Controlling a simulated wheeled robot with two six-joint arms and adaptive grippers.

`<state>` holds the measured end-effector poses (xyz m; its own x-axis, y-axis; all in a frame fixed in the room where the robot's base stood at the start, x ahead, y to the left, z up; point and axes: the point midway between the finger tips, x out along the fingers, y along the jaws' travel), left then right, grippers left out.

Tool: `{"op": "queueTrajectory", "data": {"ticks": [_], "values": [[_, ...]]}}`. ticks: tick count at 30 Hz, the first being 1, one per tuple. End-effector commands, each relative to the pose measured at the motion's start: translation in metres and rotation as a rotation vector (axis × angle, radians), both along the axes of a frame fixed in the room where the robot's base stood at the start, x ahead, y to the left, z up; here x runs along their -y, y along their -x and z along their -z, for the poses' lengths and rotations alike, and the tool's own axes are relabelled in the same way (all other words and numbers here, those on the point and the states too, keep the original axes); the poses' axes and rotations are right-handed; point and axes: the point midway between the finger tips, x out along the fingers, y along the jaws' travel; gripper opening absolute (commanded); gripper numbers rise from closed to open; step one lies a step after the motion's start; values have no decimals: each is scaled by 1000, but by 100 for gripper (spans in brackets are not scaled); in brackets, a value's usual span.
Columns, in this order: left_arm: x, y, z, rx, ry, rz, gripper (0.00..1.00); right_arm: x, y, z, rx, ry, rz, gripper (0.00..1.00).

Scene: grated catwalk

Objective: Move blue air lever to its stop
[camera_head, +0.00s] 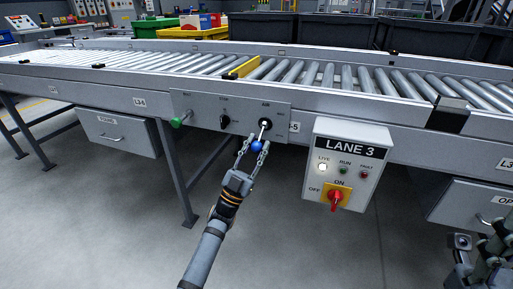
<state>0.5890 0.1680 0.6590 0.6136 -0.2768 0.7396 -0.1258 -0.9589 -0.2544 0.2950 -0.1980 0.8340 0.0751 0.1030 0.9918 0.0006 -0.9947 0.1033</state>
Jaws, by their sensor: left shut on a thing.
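The blue air lever has a round blue knob (257,146) on a short metal stem. The stem runs down and slightly left from its dark pivot on the grey control panel (200,112) under the conveyor. My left gripper (253,149) comes up from below and is shut on the blue knob, with a finger on each side of it. My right gripper (492,255) is only partly in view at the lower right edge, away from the lever, and its fingers cannot be made out clearly.
The same panel carries a green-knobbed lever (177,122) and a black rotary knob (225,121). To the right hangs the LANE 3 box (345,155) with a red switch (335,198). The roller conveyor (330,75) runs above. Grey drawers hang below at both sides.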

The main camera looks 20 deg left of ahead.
Motion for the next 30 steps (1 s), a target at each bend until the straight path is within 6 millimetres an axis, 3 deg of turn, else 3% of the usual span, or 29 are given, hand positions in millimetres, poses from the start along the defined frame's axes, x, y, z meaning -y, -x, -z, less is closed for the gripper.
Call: {"op": "queueTrajectory", "data": {"ticks": [4,5,9,20,30], "values": [[0,0,1,-1,-1,0,0,0,0,0,0,0,0,40],[0,0,1,-1,-1,0,33,0,0,0,0,0,0,40],[0,0,1,-1,-1,0,52,0,0,0,0,0,0,40],[-1,2,3,-1,-1,0,54,-1,0,0,0,3,-1,40],[-21,47,58,-5,-2,1,54,0,0,0,0,2,-1,40]]}}
